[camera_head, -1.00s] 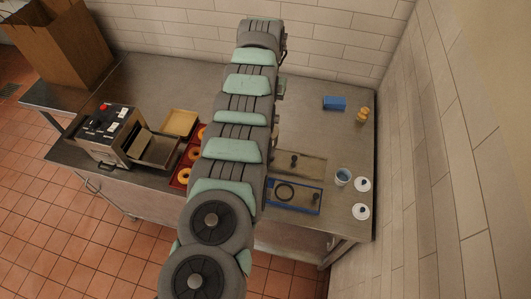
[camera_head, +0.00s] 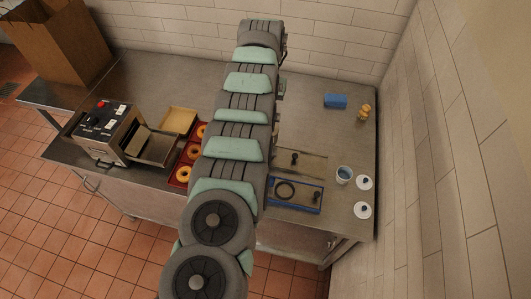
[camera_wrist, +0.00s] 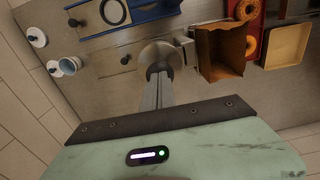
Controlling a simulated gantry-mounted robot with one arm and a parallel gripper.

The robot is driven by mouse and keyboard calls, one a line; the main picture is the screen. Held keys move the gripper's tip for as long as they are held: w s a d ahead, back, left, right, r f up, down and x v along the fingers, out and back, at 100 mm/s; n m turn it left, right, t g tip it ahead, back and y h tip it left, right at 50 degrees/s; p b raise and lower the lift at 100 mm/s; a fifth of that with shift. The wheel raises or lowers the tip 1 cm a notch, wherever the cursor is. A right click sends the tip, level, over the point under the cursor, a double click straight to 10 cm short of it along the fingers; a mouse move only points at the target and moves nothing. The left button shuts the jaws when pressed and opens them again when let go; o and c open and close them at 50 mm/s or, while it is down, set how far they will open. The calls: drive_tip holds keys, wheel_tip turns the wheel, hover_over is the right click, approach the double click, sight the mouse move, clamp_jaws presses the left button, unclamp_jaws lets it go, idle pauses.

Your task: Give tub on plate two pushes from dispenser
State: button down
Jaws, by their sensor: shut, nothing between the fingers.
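My gripper (camera_wrist: 160,80) is shut and empty in the wrist view, with its fingers pointing down over a dark round knob-like top. A round steel piece (camera_wrist: 153,50) shows around and beyond this top; I cannot tell whether it is the dispenser or the plate. The fingertips overlap the dark top in the picture, and contact cannot be told. A small white tub with a bluish inside (camera_head: 343,174) stands at the right of the table, also in the wrist view (camera_wrist: 69,66). In the head view my arm hides the gripper and the area under it.
A brown open-topped container (camera_wrist: 222,58) stands close right of the fingers in the wrist view.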

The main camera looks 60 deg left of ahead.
drive_tip(key=shift+f+b, duration=1.3)
drive_tip(key=shift+f, duration=0.1)
drive_tip(key=shift+r+p, duration=0.95)
drive_tip(key=shift+r, duration=1.4)
drive_tip(key=shift+r, duration=0.15)
wheel_tip(320, 180, up, 6)
drive_tip(key=shift+f+p, duration=0.15)
drive_tip(key=shift+p, duration=1.05)
